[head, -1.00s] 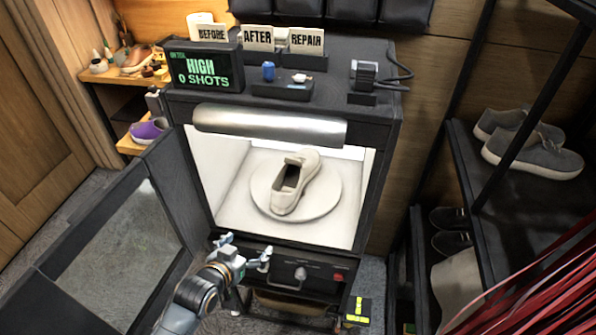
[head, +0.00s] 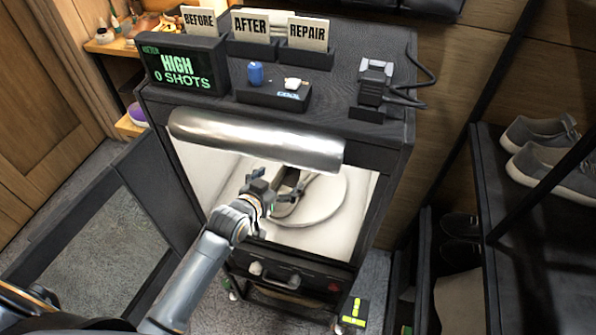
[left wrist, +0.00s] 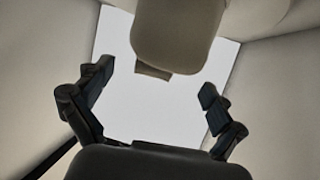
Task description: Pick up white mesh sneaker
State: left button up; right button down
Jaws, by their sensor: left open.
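The white mesh sneaker (head: 307,187) stands on a round white turntable (head: 335,203) inside the lit box. In the head view, my left gripper (head: 277,184) and arm hide much of it. My left gripper reaches through the front opening, its fingers at the near side of the sneaker. In the left wrist view, the two fingers (left wrist: 157,88) are spread wide with nothing between them. A pale rounded end, which looks like the sneaker (left wrist: 178,38), shows beyond the fingertips. I cannot tell whether any finger touches it. My right gripper is not in view.
A silver bar (head: 255,140) runs across the top of the box opening. The open door (head: 150,190) stands at the left. A knobbed panel (head: 290,272) lies below the opening. Grey shoes (head: 550,160) sit on the dark rack at the right.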

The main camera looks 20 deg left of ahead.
aim_at(293, 181)
pick_arm(q)
jog(key=shift+w+d+f, duration=0.15)
jog(key=shift+w+f, duration=0.1)
jog(key=shift+w, duration=0.4)
jog(key=shift+w+f, duration=0.2)
jog(key=shift+w, duration=0.15)
jog(key=shift+w+d, duration=0.1)
jog(key=shift+w, duration=0.1)
jog(key=shift+w+d+f+p, duration=0.2)
jog(key=shift+w+p, duration=0.15)
jog(key=shift+w, duration=0.3)
jog(key=x, duration=0.3)
jog(key=shift+f, duration=0.1)
jog(key=shift+w+d+f, duration=0.1)
jog(key=shift+w+f, duration=0.05)
jog(key=shift+w, duration=0.1)
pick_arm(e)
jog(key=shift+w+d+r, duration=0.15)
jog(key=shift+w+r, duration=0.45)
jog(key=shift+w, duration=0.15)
pick_arm(q)
jog(key=shift+c, duration=0.5)
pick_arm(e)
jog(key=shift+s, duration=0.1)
